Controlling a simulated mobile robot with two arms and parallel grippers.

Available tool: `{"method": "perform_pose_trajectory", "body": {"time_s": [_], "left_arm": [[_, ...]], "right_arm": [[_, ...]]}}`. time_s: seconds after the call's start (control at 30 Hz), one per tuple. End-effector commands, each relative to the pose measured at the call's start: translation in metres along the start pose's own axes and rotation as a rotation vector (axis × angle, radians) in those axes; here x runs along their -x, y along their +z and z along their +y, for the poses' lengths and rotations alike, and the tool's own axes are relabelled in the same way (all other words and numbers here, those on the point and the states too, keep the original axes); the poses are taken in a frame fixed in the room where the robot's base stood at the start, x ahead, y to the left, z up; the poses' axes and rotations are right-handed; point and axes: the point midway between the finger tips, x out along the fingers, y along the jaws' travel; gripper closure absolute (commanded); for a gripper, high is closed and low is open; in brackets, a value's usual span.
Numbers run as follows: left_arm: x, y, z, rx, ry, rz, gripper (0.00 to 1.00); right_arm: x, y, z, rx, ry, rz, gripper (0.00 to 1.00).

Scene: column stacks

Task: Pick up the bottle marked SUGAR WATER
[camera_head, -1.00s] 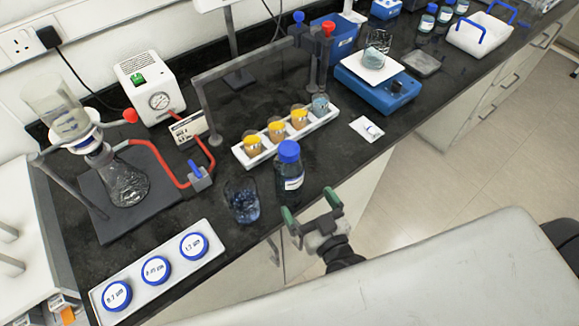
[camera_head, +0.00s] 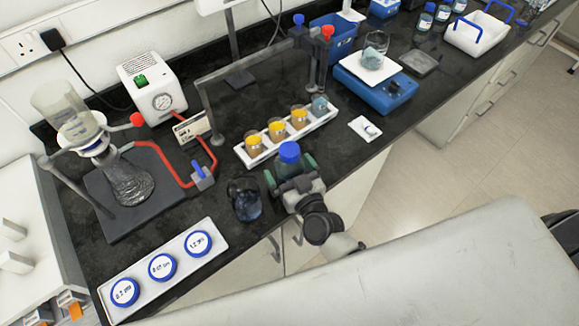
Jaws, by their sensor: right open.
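A bottle with a blue cap (camera_head: 289,152) stands near the front edge of the dark bench. Its body and label are mostly hidden behind my right gripper, so I cannot read a name on it. My right gripper (camera_head: 290,172) is open, with one green-tipped finger on each side of the bottle just below the cap. I cannot tell whether the fingers touch it. Several similar blue-capped bottles (camera_head: 426,19) stand at the back right, their labels too small to read. My left gripper is not in view.
A white rack of small beakers (camera_head: 266,155) lies just behind the bottle. A white tray with round blue-rimmed discs (camera_head: 146,282) is at front left. A blue balance (camera_head: 378,92) stands right.

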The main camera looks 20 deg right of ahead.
Motion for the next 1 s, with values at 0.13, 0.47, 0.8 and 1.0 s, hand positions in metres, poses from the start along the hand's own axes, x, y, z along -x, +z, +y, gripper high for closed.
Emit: {"method": "perform_pose_trajectory", "body": {"time_s": [0.13, 0.47, 0.8, 1.0], "left_arm": [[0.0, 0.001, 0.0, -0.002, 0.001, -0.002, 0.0], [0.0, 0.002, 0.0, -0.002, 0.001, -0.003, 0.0], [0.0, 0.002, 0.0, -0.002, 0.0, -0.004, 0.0], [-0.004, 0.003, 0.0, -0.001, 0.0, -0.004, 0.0]], "right_arm": [[0.0, 0.0, 0.0, 0.0, 0.0, 0.0, 0.18], [0.0, -0.001, 0.0, 0.0, 0.001, 0.003, 0.65], [0.0, -0.007, 0.0, -0.002, 0.003, 0.005, 0.65], [0.015, -0.013, 0.0, -0.001, 0.001, 0.0, 0.65]]}}
